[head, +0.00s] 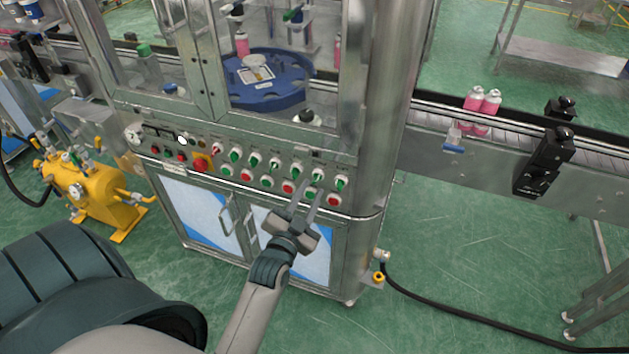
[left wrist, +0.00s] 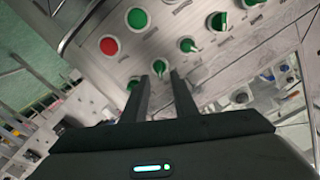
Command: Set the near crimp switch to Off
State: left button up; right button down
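The control panel (head: 205,160) of the crimping machine carries a row of green-handled rotary switches above round red and green buttons. My left gripper (head: 310,186) is in front of the panel's right part, its two fingers apart with nothing held. In the left wrist view, a green switch (left wrist: 160,68), second from the row's end, shows just beyond and between the fingertips (left wrist: 160,76). It seems to match the second switch from the right (head: 318,174) in the head view. Contact cannot be told. Labels are too small to read, so the near crimp switch cannot be named. My right gripper is out of view.
The end switch (head: 341,182) and a red button (head: 333,200) sit close to the fingers. Cabinet doors with handles (head: 250,222) are below. A conveyor (head: 420,115) with pink bottles (head: 482,101) runs right.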

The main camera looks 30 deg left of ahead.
aim_at(316, 181)
pick_arm(q)
jog(key=shift+x, duration=1.9)
grip_shut()
